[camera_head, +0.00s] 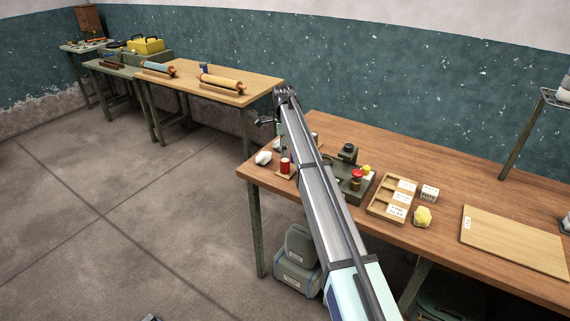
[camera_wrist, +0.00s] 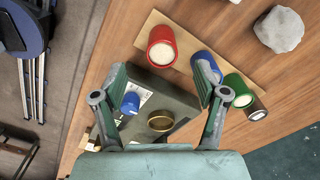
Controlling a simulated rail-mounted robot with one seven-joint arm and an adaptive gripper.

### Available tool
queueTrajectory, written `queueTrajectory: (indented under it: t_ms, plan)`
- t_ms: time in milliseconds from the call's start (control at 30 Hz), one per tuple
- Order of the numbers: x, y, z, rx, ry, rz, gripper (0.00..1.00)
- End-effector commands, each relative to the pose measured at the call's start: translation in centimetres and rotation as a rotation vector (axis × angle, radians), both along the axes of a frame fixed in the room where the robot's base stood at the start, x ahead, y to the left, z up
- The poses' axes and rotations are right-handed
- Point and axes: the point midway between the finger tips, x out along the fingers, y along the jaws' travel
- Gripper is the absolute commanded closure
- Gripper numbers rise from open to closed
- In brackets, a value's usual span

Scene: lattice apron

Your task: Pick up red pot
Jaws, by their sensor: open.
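The red pot (camera_wrist: 162,45) is a small red cylinder with a pale top. It stands on a light wooden strip (camera_wrist: 185,37) in the wrist view, first in a row of pots. In the head view the red pot (camera_head: 285,166) is near the left end of the brown workbench, left of my arm. My gripper (camera_wrist: 160,72) is open and empty, its two fingers spread in the wrist view. The red pot lies beyond the fingertips, between their lines. A blue pot (camera_wrist: 206,63) sits beside the right fingertip, which partly covers it.
A green pot (camera_wrist: 238,88) and a dark pot (camera_wrist: 257,110) continue the row. A pale stone (camera_wrist: 280,29) lies nearby. A grey-green box (camera_wrist: 176,96) with a blue knob is below the fingers. A compartment tray (camera_head: 380,208) and a board (camera_head: 515,242) are farther right.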

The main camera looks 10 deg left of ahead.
Motion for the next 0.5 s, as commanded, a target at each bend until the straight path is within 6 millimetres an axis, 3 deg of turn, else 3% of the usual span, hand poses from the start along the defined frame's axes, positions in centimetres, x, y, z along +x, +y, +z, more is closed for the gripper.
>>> queueTrajectory:
  t_ms: [100,500]
  plan:
    - [0.0,0.0,-1.4,0.000,0.001,0.000,0.27]
    - [0.1,-0.3,-3.8,0.000,0.001,0.000,0.27]
